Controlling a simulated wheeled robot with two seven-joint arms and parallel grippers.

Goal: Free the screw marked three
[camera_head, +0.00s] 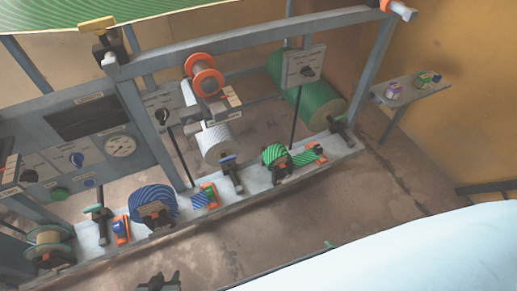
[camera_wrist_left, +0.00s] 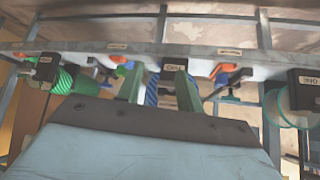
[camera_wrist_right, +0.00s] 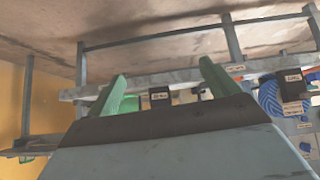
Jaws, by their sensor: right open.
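A dark block (camera_head: 282,170) stands by the green-striped roll (camera_head: 272,153) on the pale rail. I take it for screw three from the row order; its marking is too small to read here. It also shows in the right wrist view (camera_wrist_right: 159,95) and at the left of the left wrist view (camera_wrist_left: 47,66). Similar blocks stand at the blue-striped roll (camera_head: 153,200) and the far-left reel (camera_head: 48,238). My left gripper (camera_head: 160,282) is open and empty, in front of the rail. My right gripper (camera_wrist_right: 165,85) is open and empty; mostly hidden in the head view.
The pale rail (camera_head: 225,200) carries several orange-based clamps. A grey frame bar (camera_head: 250,37) spans above the rollers. A control panel with a gauge (camera_head: 121,146) stands at the left. A side shelf (camera_head: 410,90) holds small boxes. The floor before the rail is clear.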

